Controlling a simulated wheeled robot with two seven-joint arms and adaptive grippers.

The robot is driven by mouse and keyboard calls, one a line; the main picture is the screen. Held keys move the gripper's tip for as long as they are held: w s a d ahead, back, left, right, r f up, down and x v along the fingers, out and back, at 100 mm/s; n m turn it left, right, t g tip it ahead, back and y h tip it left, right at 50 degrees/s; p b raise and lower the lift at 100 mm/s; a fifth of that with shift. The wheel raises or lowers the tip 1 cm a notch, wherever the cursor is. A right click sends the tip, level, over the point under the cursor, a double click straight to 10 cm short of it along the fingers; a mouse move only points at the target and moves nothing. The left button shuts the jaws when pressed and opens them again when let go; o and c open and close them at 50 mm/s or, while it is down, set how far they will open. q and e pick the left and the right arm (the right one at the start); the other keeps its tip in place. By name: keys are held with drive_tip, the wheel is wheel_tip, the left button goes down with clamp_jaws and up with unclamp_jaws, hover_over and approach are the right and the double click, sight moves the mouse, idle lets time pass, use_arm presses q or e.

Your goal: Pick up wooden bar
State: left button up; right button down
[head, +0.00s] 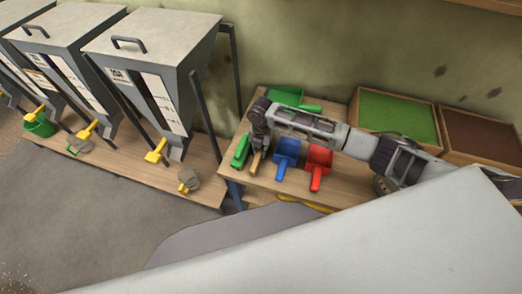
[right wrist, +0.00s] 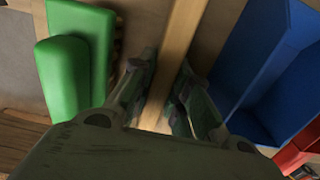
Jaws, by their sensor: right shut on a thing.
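The wooden bar (head: 256,164) lies on the wooden table between a green brush-like tool (head: 240,151) and a blue scoop (head: 286,155). My right gripper (head: 260,146) points down over the bar and is shut on it. In the right wrist view the bar (right wrist: 182,35) runs up and down the picture between the two fingers of the right gripper (right wrist: 165,90). In the head view the gripper hides the bar's far part. I cannot tell whether the bar is off the table. My left gripper is not in view.
A red scoop (head: 319,164) lies right of the blue one. A green scoop (head: 288,97) lies behind my arm. Trays with green (head: 397,116) and brown (head: 480,138) contents stand at the right. Grey hoppers (head: 152,50) with yellow handles stand at the left.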

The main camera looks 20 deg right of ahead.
drive_tip(key=shift+r, duration=0.15)
drive_tip(key=shift+r+b, duration=0.45)
drive_tip(key=shift+r, duration=4.45)
drive_tip(key=shift+m, duration=0.4)
